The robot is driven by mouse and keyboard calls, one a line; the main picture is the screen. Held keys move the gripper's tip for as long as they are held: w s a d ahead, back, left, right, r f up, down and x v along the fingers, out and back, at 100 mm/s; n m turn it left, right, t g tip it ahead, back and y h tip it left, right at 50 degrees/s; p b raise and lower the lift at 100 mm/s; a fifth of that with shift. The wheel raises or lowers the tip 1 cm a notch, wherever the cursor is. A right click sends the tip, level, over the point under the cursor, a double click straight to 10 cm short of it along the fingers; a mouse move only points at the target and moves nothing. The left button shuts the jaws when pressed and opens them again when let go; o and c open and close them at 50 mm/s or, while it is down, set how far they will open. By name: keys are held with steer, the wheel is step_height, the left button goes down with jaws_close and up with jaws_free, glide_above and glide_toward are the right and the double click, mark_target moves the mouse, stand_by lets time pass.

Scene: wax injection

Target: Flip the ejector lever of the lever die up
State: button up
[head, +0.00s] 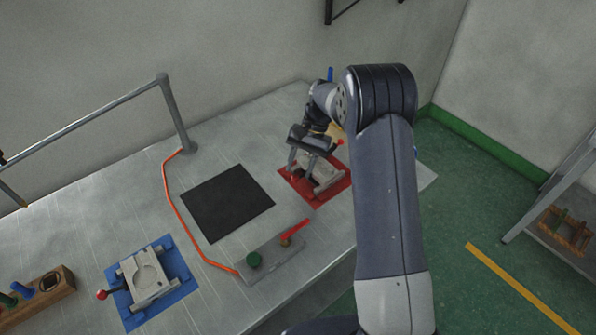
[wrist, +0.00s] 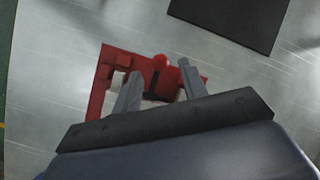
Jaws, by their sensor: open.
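A grey die (head: 328,184) sits on a red mat (head: 297,190), partly hidden by my gripper (head: 304,172). A red knob (head: 340,142) shows beside the wrist. Which one is the lever die is not marked.
A black pad (head: 228,203) lies mid-table. A grey plate (head: 272,262) carries a green knob (head: 254,260) and a red handle (head: 296,230). An orange cord (head: 182,215) runs to it. A wooden block (head: 50,290) with coloured handles stands at left. A metal rail (head: 120,100) rises behind.

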steer(key=b+v, duration=0.1)
steer(key=v, duration=0.7)
steer(key=shift+r, duration=0.35)
steer(key=shift+w+d+f, duration=0.1)
steer(key=p+x, duration=0.1)
steer(key=x, duration=0.9)
steer(key=shift+p, duration=0.35)
steer(key=shift+f, duration=0.35)
steer(key=shift+s, duration=0.25)
